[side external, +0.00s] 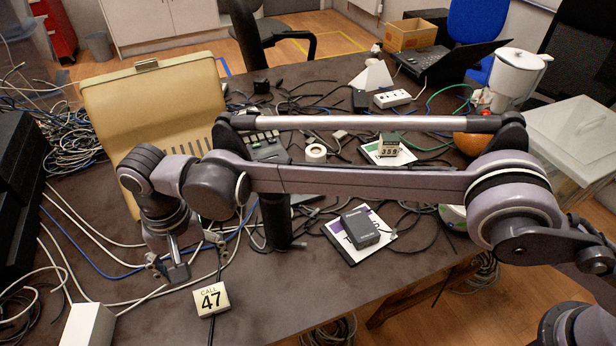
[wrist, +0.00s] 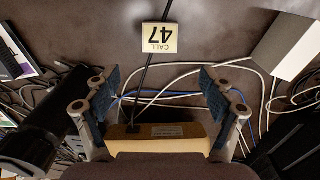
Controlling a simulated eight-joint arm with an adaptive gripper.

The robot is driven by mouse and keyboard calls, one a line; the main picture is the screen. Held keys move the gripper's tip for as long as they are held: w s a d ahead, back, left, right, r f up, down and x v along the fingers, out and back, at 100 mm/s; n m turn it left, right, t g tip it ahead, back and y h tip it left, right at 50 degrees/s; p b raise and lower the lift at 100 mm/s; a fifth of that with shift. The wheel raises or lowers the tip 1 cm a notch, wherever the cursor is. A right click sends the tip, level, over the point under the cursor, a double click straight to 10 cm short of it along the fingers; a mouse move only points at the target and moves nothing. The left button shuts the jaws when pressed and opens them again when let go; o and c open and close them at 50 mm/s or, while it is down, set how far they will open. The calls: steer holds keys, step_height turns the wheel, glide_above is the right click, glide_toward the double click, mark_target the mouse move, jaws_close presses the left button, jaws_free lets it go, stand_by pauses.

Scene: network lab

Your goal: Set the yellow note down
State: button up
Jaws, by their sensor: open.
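The yellow note (side external: 212,299), a small pale yellow square marked "CALL 47", is near the front edge of the dark table in the side view. It appears to rest on the table over a black cable. In the wrist view the note (wrist: 158,38) is upside down at the top centre, beyond the fingertips. My gripper (side external: 187,255) points down just behind and left of the note. In the wrist view my gripper (wrist: 160,92) has its fingers wide apart, with nothing held between them. The note is clear of both fingers.
A white box (side external: 89,324) stands at the front left. White and blue cables (side external: 95,262) cross the table under my gripper. A cream case (side external: 150,105) stands behind it. A black adapter (side external: 361,228) lies on a card to the right. Bare table lies right of the note.

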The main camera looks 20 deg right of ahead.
steer(key=w+d+r+t+y, duration=0.1)
steer(key=w+d+r, duration=0.1)
steer(key=d+r, duration=0.5)
steer(key=w+d+r+t, duration=0.1)
steer(key=w+d+r, duration=0.15)
steer(key=d, duration=0.85)
steer(key=w+d+r+t+y, duration=0.1)
steer(key=w+d+r, duration=0.1)
steer(key=d+r, duration=0.5)
steer(key=s+d+t, duration=0.1)
steer(key=s+d, duration=0.2)
steer(key=d, duration=0.6)
steer(key=s+d+t, duration=0.1)
steer(key=s+d, duration=0.2)
steer(key=d, duration=0.5)
steer(key=s+d+f+t+h, duration=0.2)
steer(key=s+d+f, duration=0.4)
steer(key=s+d, duration=0.3)
steer(key=shift+s+d+f, duration=0.25)
steer(key=shift+s+d, duration=0.05)
steer(key=shift+d, duration=0.7)
